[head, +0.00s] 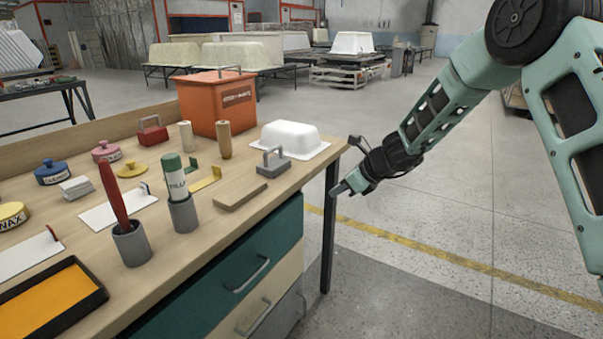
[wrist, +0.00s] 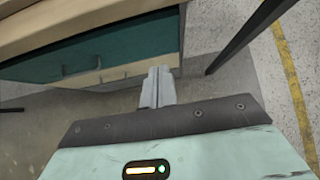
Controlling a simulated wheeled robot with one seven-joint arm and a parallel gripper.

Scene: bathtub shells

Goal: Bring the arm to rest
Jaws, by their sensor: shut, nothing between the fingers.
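My gripper (head: 341,189) is off the right end of the workbench, a little below the level of its top, over the floor. In the wrist view its fingers (wrist: 158,88) are together with nothing between them. My arm reaches down to it from the upper right. The gripper is apart from the workbench (head: 230,204). The bench's drawers (wrist: 95,62) and a dark leg show beyond the fingers in the wrist view.
The bench top holds a white tub model (head: 291,138), an orange box (head: 215,105), a grey handled block (head: 273,163), a wooden board (head: 240,194) and several cups and tools. A black bench leg (head: 328,235) stands near my gripper. The floor (head: 430,215) to the right is clear.

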